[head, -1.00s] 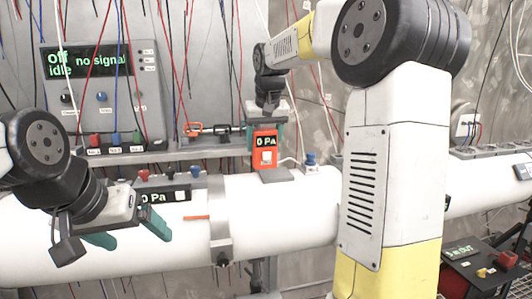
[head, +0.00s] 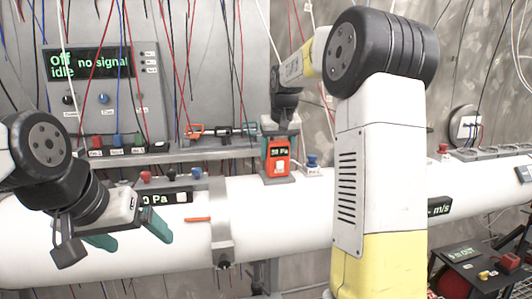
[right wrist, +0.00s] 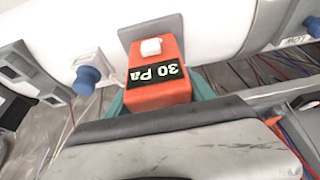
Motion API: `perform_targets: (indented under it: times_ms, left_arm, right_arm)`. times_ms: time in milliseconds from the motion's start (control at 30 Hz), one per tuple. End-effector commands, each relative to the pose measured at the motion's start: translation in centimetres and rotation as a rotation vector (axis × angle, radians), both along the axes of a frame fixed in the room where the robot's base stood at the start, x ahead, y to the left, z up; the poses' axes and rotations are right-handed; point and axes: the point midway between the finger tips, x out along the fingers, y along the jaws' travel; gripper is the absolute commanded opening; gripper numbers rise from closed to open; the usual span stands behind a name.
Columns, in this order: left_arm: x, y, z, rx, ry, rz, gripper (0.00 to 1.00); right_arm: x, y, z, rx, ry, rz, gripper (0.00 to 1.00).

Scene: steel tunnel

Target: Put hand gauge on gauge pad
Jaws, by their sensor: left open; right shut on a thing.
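The hand gauge (head: 277,164) is an orange box with a dark display reading "30 Pa" and a pale button. My right gripper (head: 279,146) is shut on its upper part, coming from above. The gauge pad (head: 282,180) is a grey plate on top of the white pipe. The gauge's lower end appears to meet the pad, upright, in the head view. In the right wrist view the gauge (right wrist: 160,82) is between the green fingers, with the pad (right wrist: 137,33) at its far end. My left gripper (head: 128,237) is open and empty in front of the pipe.
The white pipe (head: 90,245) crosses the scene, with a clamp ring (head: 221,225) left of the pad. A blue-knobbed valve (head: 312,162) is close right of the pad. A shelf (head: 180,153) and control panel (head: 100,95) are behind. Wires hang at the back.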

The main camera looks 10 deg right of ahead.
Motion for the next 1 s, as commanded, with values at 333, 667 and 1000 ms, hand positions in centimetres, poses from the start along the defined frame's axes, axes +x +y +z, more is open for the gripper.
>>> perform_targets:
  times_ms: [333,667,1000]
  left_arm:
    - [0.0,0.0,0.0,0.0,0.0,0.0,0.87]
    - [0.0,0.0,0.0,0.0,0.0,0.0,0.87]
    - [0.0,0.0,0.0,0.0,0.0,0.0,0.87]
  right_arm:
    - [0.0,0.0,-0.3,0.0,0.001,0.0,0.83]
    - [-0.3,0.0,1.1,0.0,-0.002,0.0,0.83]
    - [-3.0,-0.1,7.6,0.0,-0.003,0.001,0.83]
